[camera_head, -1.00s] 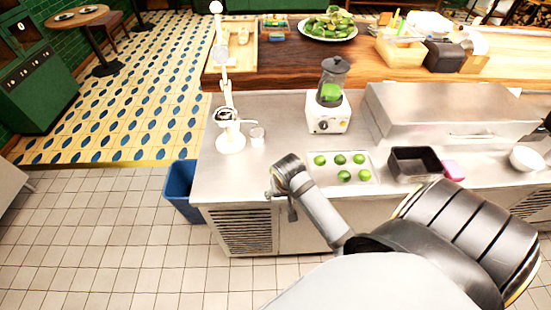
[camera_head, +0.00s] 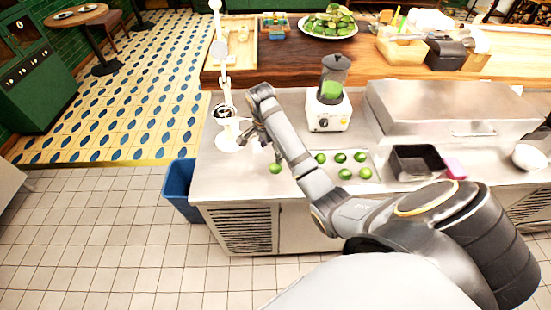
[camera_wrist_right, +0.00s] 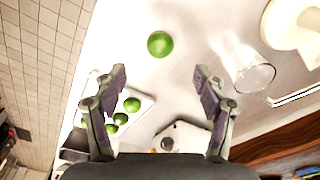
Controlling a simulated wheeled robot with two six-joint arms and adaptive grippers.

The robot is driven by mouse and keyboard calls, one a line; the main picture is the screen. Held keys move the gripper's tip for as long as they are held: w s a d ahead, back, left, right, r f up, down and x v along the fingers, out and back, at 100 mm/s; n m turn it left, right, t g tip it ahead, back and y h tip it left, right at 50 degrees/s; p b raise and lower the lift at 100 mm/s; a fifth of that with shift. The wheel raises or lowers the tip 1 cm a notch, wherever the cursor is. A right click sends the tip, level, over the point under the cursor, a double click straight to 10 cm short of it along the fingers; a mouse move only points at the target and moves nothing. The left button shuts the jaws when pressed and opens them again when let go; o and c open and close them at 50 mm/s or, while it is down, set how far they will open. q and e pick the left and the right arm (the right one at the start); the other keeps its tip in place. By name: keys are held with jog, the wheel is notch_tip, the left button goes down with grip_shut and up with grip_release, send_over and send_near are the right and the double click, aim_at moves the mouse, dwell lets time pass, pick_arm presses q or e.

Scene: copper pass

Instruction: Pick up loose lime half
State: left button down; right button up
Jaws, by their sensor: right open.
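A loose green lime half (camera_head: 275,168) lies on the steel counter, left of the lime tray. It also shows in the right wrist view (camera_wrist_right: 160,44), beyond my fingertips and roughly centred between them. My right gripper (camera_head: 253,135) is open and empty above the counter, behind the lime half in the head view and near the white press. Its two fingers stand wide apart in the right wrist view (camera_wrist_right: 160,78). Nothing touches the lime half that I can see. My left gripper is not in view.
A shallow tray (camera_head: 376,166) holds several limes. A white press (camera_head: 227,135) stands at the left, and a clear glass (camera_wrist_right: 255,78) lies near the right finger's side. A blender (camera_head: 328,115) stands behind. A blue bin (camera_head: 180,190) is beside the counter.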

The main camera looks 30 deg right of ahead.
jog(key=b, duration=0.3)
send_over(275, 165)
jog(key=a, duration=0.1)
notch_tip(275, 165, down, 4)
jog(key=shift+f, duration=0.2)
jog(key=shift+w, duration=0.1)
jog(key=f+b, duration=0.3)
jog(key=b, duration=0.1)
jog(key=shift+s+d+f, duration=0.2)
jog(key=shift+d+f, duration=0.15)
jog(key=shift+d, duration=0.05)
jog(key=shift+f+p, duration=0.3)
jog(key=shift+p, duration=0.25)
jog(key=shift+w+d+f, duration=0.1)
jog(key=shift+w+f, duration=0.05)
jog(key=shift+f, duration=0.1)
jog(key=c, duration=0.8)
